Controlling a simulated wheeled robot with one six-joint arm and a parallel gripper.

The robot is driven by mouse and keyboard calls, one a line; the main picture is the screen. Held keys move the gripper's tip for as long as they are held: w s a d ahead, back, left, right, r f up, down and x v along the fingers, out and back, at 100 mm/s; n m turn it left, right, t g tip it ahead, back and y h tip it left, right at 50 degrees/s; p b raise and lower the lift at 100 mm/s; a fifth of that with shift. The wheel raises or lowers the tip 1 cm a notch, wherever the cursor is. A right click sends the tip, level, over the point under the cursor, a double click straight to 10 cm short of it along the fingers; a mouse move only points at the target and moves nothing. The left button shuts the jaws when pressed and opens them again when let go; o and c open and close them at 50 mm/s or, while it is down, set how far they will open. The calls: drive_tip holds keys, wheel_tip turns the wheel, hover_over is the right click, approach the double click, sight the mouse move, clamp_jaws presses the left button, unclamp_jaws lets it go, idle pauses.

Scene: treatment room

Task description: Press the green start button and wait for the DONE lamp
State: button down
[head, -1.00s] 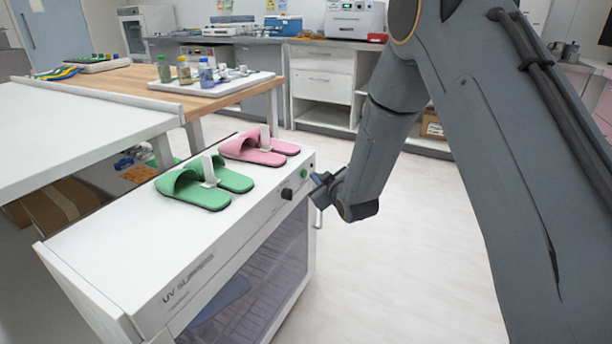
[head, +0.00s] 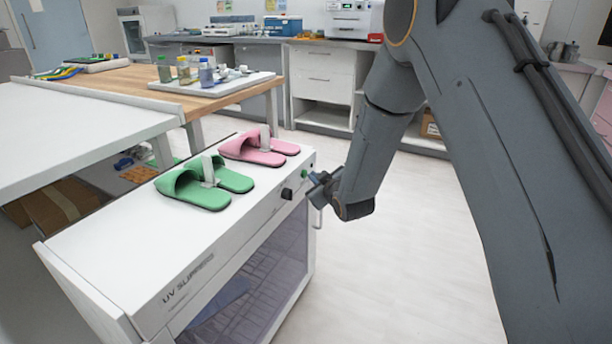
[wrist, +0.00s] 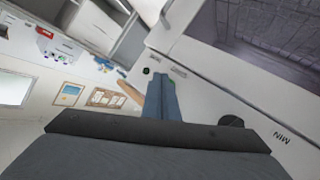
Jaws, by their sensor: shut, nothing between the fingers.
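The white UV cabinet (head: 135,262) has a front control panel with a black knob (head: 287,194) and the green start button (head: 305,174) at its far end. My gripper (head: 313,181) is shut and empty, with its tips right at the green button. I cannot tell whether they touch it. In the wrist view, the shut fingers (wrist: 162,98) point at the panel, and a sliver of green (wrist: 172,82) shows beside their tips. The knob (wrist: 231,121) is to their right. A small dark round spot (wrist: 146,71) sits near the tips; I cannot tell whether it is the DONE lamp.
Green slippers (head: 203,188) and pink slippers (head: 258,150) stand on the cabinet top. A handle (head: 319,217) sticks out below the panel's far end. A wooden table (head: 120,84) with a tray of bottles stands behind. The floor to the right is clear.

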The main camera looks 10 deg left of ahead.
drive_tip(key=shift+w+a, duration=0.2)
drive_tip(key=shift+a, duration=0.25)
idle(0.6)
drive_tip(key=shift+d, duration=0.2)
drive_tip(key=shift+s+d, duration=0.3)
drive_tip(key=shift+d, duration=0.35)
drive_tip(key=d, duration=0.1)
drive_tip(key=s+d+p, duration=0.1)
drive_tip(key=d, duration=0.2)
drive_tip(key=shift+s+d+p, duration=0.35)
drive_tip(key=shift+s, duration=0.05)
idle(0.6)
